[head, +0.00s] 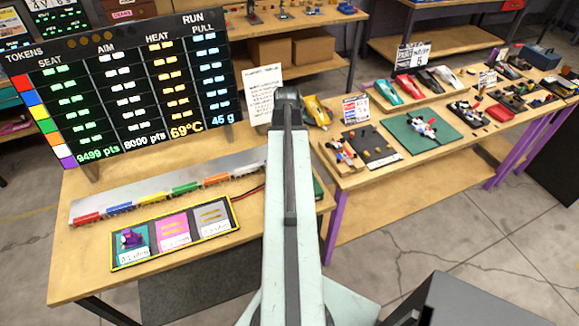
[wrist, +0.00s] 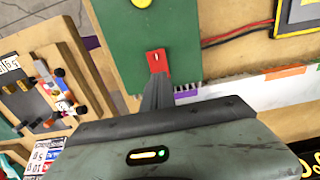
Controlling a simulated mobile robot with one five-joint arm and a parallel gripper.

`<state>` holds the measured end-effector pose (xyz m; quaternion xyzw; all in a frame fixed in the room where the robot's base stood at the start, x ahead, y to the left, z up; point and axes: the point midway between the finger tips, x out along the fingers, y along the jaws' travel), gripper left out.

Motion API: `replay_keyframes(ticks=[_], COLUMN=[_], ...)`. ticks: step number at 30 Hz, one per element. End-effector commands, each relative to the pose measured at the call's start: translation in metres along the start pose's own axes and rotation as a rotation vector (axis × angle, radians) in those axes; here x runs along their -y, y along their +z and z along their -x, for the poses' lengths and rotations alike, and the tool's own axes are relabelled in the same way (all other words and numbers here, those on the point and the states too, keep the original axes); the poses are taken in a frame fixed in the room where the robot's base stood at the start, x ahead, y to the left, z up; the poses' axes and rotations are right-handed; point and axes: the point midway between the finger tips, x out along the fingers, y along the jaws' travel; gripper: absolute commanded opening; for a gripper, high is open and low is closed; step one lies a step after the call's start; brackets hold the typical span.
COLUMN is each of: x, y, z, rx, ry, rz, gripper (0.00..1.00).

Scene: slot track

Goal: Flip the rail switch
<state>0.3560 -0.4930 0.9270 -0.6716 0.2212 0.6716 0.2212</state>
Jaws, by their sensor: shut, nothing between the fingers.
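In the wrist view a green board (wrist: 125,45) lies on the wooden table. A small red piece with a white mark (wrist: 157,60) is on the board, and it looks like the rail switch. My gripper (wrist: 158,76) is shut and empty, with its dark fingertips right at the near end of the red piece. I cannot tell whether they touch. A yellow disc (wrist: 140,3) is at the board's far end. In the head view my arm hides the switch and my gripper; only a corner of the green board (head: 318,188) shows.
The pale track (head: 155,192) with small coloured wagons lies left of my arm. A yellow-edged panel (head: 172,233) lies in front of it, and a large scoreboard (head: 130,85) stands behind. A second table (head: 350,180) with model cars is at the right. Red and black wires (wrist: 240,32) cross the table.

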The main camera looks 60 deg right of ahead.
Motion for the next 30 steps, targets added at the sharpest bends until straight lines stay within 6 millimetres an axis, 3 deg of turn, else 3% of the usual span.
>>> replay_keyframes(ticks=[30], x=[0.000], y=[0.000], z=[-0.016], rx=[0.000], ry=[0.000], rz=[-0.001], gripper=[0.00])
